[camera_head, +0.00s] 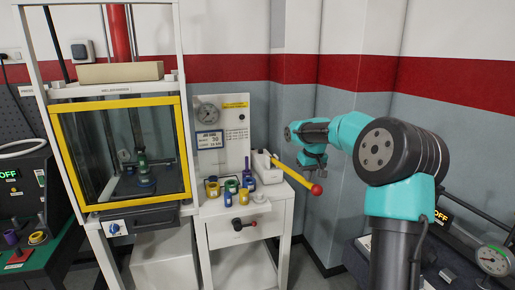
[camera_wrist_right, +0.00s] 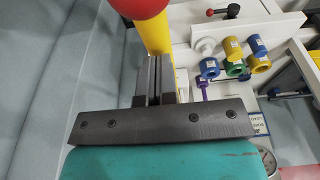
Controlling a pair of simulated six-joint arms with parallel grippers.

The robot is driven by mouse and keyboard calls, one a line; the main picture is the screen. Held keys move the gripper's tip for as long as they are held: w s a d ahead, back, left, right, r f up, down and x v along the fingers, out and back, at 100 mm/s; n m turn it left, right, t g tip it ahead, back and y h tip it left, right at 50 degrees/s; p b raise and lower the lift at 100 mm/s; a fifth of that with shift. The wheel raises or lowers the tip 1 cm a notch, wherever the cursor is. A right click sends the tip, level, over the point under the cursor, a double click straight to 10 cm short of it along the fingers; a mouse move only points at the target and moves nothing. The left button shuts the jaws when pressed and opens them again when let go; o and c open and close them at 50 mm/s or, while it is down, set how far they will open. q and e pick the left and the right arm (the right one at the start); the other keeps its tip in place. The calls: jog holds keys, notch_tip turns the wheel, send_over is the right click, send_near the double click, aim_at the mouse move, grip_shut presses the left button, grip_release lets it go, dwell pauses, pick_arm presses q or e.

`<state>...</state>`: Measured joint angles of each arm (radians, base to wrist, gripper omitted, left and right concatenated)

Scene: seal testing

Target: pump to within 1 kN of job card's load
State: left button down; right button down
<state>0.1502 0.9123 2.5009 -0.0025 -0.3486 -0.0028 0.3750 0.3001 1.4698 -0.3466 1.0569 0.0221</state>
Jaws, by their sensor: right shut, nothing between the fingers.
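The hand pump's yellow lever (camera_head: 294,176) slopes down to the right from its white body (camera_head: 263,166) and ends in a red knob (camera_head: 317,189). My right gripper (camera_head: 316,164) is shut and empty, just above and behind the lever near the knob. In the right wrist view its closed fingers (camera_wrist_right: 154,75) point at the yellow lever (camera_wrist_right: 155,35), below the red knob (camera_wrist_right: 138,6); whether they touch cannot be told. The job card (camera_head: 210,140) is on the panel under the round gauge (camera_head: 207,113); the print and needle are too small to read surely. My left gripper is out of view.
The press has a yellow-framed guard (camera_head: 120,150), shut, with a green-topped part (camera_head: 142,160) inside. Several coloured rings (camera_head: 231,187) stand on the white cabinet (camera_head: 215,212) left of the lever. A wall corner is close behind my right arm.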

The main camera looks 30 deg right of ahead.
notch_tip(320, 180, down, 13)
jog(key=shift+s+f, duration=0.2)
jog(key=shift+s, duration=0.05)
dwell(1.3)
jog(key=r, duration=1.3)
jog(key=shift+w+r, duration=0.15)
jog(key=shift+w, duration=0.1)
notch_tip(320, 180, down, 14)
jog(key=shift+s+r, duration=0.25)
dwell(1.1)
